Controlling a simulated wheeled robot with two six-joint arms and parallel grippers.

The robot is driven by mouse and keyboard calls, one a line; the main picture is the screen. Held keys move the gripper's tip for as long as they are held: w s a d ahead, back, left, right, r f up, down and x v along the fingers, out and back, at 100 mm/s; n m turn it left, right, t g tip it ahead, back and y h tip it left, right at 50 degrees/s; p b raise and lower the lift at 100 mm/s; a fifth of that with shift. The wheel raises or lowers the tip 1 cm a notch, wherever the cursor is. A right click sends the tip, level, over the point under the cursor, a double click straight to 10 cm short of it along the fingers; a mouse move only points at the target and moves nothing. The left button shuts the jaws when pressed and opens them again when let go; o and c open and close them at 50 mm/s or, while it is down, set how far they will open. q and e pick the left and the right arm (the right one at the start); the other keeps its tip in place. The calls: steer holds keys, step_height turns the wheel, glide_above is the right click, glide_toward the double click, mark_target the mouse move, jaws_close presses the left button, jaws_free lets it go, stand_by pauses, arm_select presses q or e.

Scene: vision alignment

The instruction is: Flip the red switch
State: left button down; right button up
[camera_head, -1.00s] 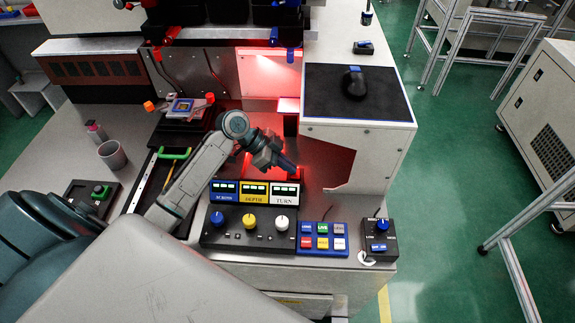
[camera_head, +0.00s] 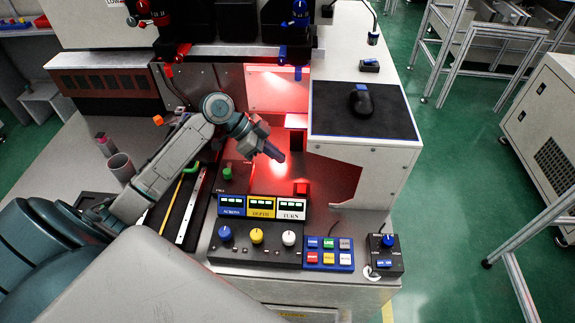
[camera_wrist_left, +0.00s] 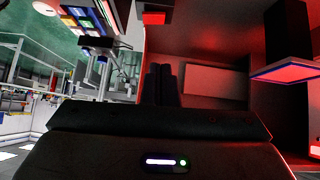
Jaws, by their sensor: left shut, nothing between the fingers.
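A small red switch (camera_head: 302,188) stands on the grey worktop just behind the white TURN display. In the left wrist view a lit red block (camera_wrist_left: 154,18), apparently the same switch, shows at the top edge. My left gripper (camera_head: 278,156) is shut and empty. It is above the worktop, behind and to the left of the red switch, and apart from it. Its closed dark fingers also show in the left wrist view (camera_wrist_left: 161,82). My right gripper is not in view.
In front are the control box with three knobs (camera_head: 257,237), a keypad (camera_head: 328,262) and a blue-knob box (camera_head: 385,262). The white cabinet with a black mat (camera_head: 335,115) stands at right. Red light fills the recess behind.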

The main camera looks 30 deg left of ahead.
arm_select(q)
steer(key=shift+v, duration=1.4)
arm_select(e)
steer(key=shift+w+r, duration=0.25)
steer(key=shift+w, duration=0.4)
arm_select(q)
steer(key=p, duration=0.3)
steer(key=s+p, duration=0.1)
steer(key=p, duration=0.3)
steer(key=shift+d+r+g, duration=0.1)
steer(key=shift+r+g, duration=0.1)
steer(key=shift+g, duration=0.1)
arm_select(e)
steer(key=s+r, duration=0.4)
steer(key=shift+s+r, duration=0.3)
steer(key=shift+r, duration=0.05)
